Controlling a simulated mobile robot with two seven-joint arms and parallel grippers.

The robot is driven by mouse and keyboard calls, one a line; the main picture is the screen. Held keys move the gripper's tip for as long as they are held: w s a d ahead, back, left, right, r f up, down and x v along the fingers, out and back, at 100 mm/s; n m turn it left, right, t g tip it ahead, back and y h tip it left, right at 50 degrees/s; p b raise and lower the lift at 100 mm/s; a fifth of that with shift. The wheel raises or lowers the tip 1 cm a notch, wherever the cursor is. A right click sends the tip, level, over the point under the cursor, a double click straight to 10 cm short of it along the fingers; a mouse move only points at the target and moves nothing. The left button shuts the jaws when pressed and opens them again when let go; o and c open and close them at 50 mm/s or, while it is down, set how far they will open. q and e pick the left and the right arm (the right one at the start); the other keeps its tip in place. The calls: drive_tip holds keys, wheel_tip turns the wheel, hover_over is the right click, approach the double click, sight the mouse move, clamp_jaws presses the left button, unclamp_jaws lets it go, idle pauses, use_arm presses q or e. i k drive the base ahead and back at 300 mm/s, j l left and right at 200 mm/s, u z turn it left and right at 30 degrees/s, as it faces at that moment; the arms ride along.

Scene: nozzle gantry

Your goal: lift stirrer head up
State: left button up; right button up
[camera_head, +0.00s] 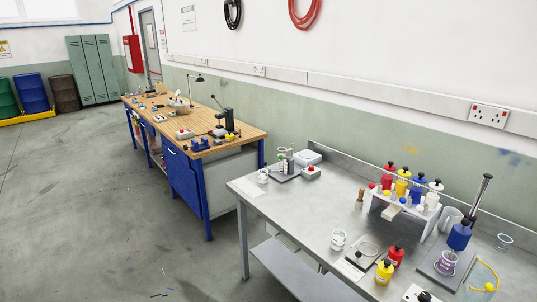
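The stirrer head (460,236) is a blue block on an upright metal post (481,200) at the right end of the steel bench. It stands low on the post, above a flat grey base plate (434,272). A clear cup with purple contents (446,263) stands on the plate under the head. Whether the stirring shaft reaches into the cup is too small to tell. Neither of my grippers is in view.
The steel bench (330,205) holds a white rack (400,209) with colored bottles left of the stirrer. Red and yellow bottles (385,272) stand in front. A wooden workbench (190,120) is further back; the floor left is clear.

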sight(459, 236)
drive_tip(key=z, duration=1.95)
